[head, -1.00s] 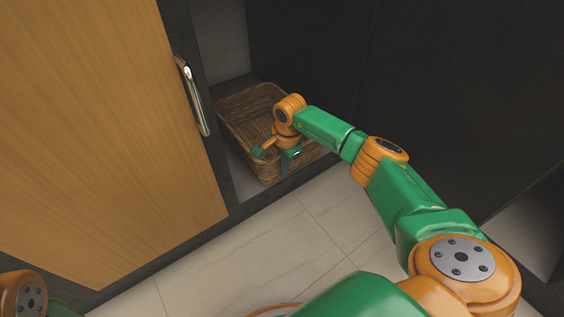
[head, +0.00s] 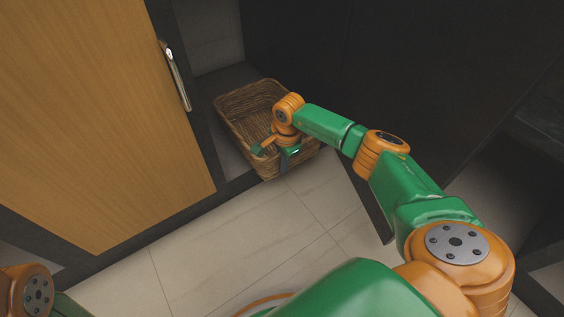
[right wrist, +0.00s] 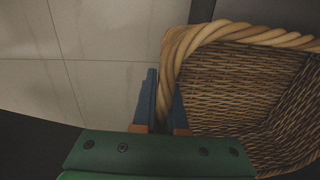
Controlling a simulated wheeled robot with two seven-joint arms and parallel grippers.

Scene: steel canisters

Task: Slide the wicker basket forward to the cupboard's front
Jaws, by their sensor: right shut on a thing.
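The brown wicker basket (head: 240,100) sits in the open lower bay of the dark cupboard, and its near end reaches the cupboard's front edge. It looks empty. My right gripper (head: 270,152) is at the near rim of the basket, partly hidden by its own wrist. In the right wrist view, the two blue fingers (right wrist: 163,105) are on either side of the braided rim of the basket (right wrist: 240,95), shut on it.
A wooden door (head: 90,110) with a metal handle (head: 174,76) stands left of the bay. The dark cupboard panel (head: 420,60) rises to the right. The pale tiled floor (head: 230,250) in front of the cupboard is clear.

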